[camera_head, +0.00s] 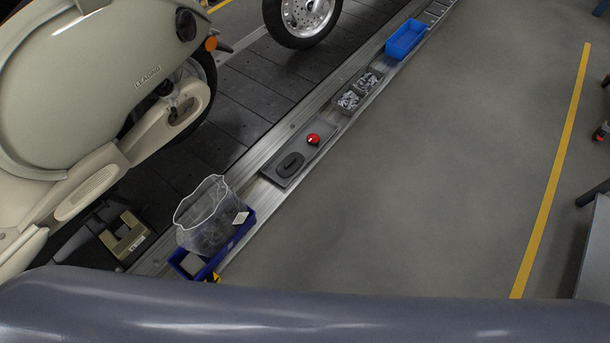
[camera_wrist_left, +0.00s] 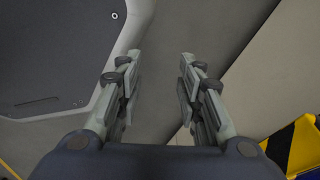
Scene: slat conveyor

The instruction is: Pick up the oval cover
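A dark oval cover (camera_head: 290,164) lies on a grey tray (camera_head: 304,157) on the rail beside the slat conveyor, left of a red round button-like part (camera_head: 313,139). No gripper shows in the head view, so both are away from the cover there. A large grey smooth shape, likely my own arm, crosses the bottom of that view. In the left wrist view my left gripper (camera_wrist_left: 158,92) is open, with its two fingers apart and nothing between them. The oval cover is not in that view. My right gripper is not in view.
A cream scooter (camera_head: 90,90) stands on the conveyor at left. The grey floor (camera_head: 450,170) at right is clear.

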